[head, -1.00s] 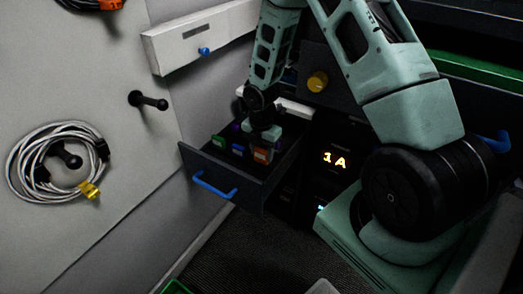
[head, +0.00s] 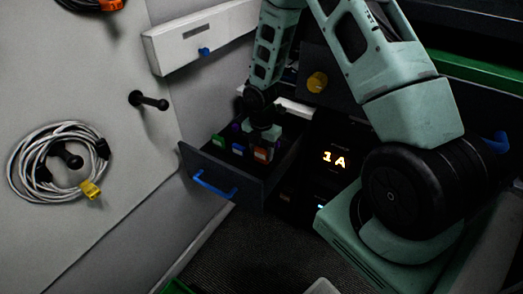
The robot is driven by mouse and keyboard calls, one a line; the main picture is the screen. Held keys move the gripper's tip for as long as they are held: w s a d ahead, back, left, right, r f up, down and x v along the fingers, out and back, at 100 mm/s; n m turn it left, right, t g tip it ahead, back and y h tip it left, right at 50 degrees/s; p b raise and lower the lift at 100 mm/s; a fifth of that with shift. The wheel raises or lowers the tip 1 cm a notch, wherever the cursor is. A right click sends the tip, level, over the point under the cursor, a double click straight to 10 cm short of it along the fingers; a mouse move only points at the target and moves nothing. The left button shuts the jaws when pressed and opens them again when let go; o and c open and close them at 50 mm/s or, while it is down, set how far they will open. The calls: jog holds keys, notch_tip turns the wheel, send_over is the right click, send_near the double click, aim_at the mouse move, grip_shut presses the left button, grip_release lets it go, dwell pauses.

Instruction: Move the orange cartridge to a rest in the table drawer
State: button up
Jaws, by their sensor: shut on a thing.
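The table drawer (head: 225,181) with a blue handle stands open below my arm. Inside it several small coloured cartridges sit in a group, among them a green one (head: 219,141) and a blue one (head: 238,149). The orange cartridge (head: 261,154) is at the right of this group, inside the drawer, directly under my gripper (head: 262,140). My gripper points down into the drawer and is shut on the orange cartridge. The fingertips are small and partly hidden, and I cannot tell whether the cartridge touches the drawer floor.
A closed light drawer with a blue knob (head: 204,51) is above left. A yellow knob (head: 317,82) is behind my arm. A coiled white cable (head: 40,150) hangs on a wall peg at left.

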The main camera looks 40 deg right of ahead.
jog(key=shift+f+b, duration=0.45)
jog(key=shift+f, duration=0.95)
dwell(1.3)
jog(key=o, duration=1.5)
jog(key=shift+r, duration=0.1)
jog(key=shift+r+p, duration=3.35)
jog(key=shift+r, duration=0.1)
